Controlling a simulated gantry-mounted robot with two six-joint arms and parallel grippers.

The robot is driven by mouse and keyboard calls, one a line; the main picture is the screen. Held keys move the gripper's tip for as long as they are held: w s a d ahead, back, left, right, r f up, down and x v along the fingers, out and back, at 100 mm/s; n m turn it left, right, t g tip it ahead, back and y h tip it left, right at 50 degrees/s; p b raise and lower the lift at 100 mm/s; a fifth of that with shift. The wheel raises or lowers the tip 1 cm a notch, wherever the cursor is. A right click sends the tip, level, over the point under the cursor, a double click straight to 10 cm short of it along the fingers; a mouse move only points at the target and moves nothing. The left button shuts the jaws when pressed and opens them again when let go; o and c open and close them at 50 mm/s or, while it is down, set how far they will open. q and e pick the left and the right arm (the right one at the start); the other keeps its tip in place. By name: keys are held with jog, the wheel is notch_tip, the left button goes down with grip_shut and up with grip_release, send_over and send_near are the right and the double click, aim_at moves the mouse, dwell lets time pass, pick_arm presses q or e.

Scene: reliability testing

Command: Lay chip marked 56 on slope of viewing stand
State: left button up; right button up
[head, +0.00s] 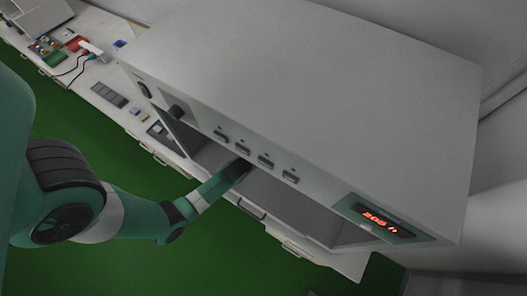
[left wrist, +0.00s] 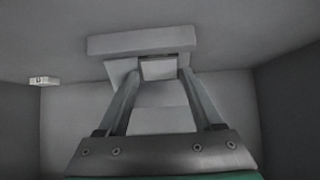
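My left arm reaches into the open front of a large grey chamber (head: 310,90) in the head view; its gripper is hidden inside there. In the left wrist view, the fingers of my left gripper (left wrist: 159,70) point forward and stand apart. A small light-grey block (left wrist: 158,69) shows between the fingertips, just below a wide grey bar (left wrist: 140,41). I cannot tell whether the fingers press on the block. No chip marked 56 can be made out. I cannot identify the viewing stand. My right gripper is not in view.
The chamber's front has several small grey handles (head: 243,149) and a lit red display (head: 379,221). A small marked tag (left wrist: 43,81) is at left inside. The white bench (head: 128,76) holds a dark panel (head: 108,95) and small coloured parts. Green floor is clear in front.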

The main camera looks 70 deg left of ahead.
pick_arm(q)
jog(key=o, duration=0.4)
jog(key=shift+c, duration=0.2)
jog(key=p+v, duration=0.3)
jog(key=v, duration=0.8)
jog(key=shift+d+r, duration=0.2)
jog(key=shift+s, duration=0.15)
